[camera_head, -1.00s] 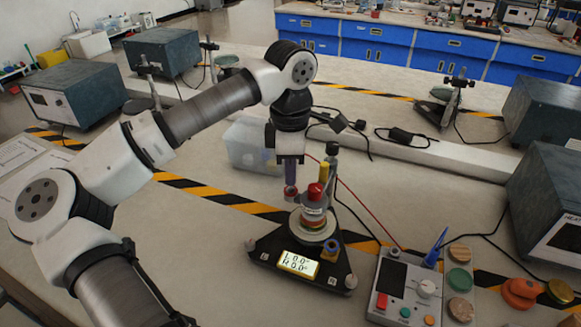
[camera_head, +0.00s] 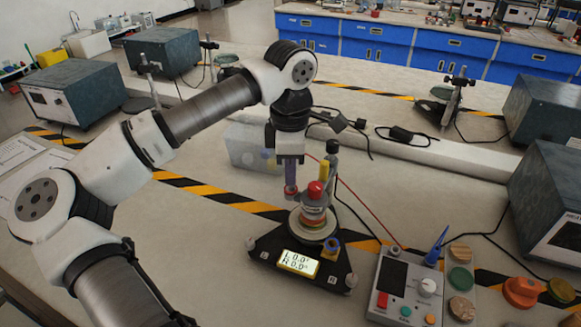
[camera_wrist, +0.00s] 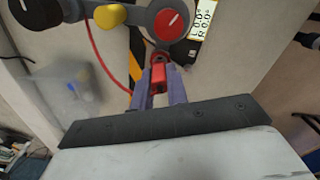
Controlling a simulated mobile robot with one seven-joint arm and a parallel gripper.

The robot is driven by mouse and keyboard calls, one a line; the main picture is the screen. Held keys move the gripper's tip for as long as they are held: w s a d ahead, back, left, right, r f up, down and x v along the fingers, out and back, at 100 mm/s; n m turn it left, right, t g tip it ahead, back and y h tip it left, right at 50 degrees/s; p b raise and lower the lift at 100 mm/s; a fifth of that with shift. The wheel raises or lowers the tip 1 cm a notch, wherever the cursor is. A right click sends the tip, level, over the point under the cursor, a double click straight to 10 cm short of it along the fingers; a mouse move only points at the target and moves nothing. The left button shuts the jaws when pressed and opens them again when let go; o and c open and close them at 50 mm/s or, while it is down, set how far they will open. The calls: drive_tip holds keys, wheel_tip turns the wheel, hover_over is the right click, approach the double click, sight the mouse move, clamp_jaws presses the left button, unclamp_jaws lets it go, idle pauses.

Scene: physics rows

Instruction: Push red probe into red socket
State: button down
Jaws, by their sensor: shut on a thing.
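My gripper (camera_head: 290,188) points down just left of a round instrument on a black three-cornered base (camera_head: 264,252). In the wrist view its purple fingers (camera_wrist: 159,78) are shut on a small red piece (camera_wrist: 158,74), which looks like the red probe. The red piece sits close to the instrument's rim; I cannot tell whether they touch. The instrument has a red top knob (camera_head: 315,187), also in the wrist view (camera_wrist: 172,23), and a yellow knob (camera_head: 323,170). Its display (camera_head: 298,262) reads L 0.0, R 0.0. I cannot clearly make out a red socket.
A grey control box (camera_head: 405,285) with a red button and a blue cone (camera_head: 436,250) stands right of the instrument. A red wire (camera_head: 365,208) runs from the box towards my gripper. A clear bin (camera_head: 243,146) stands behind. Orange and wooden discs lie at the right.

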drive_tip(key=shift+f+b, duration=0.75)
drive_tip(key=shift+f, duration=0.1)
idle(0.6)
drive_tip(key=c, duration=1.1)
unclamp_jaws()
drive_tip(key=shift+o, duration=0.2)
drive_tip(key=shift+r+p, duration=2.2)
drive_tip(key=shift+r, duration=1.6)
drive_tip(key=shift+f, duration=0.1)
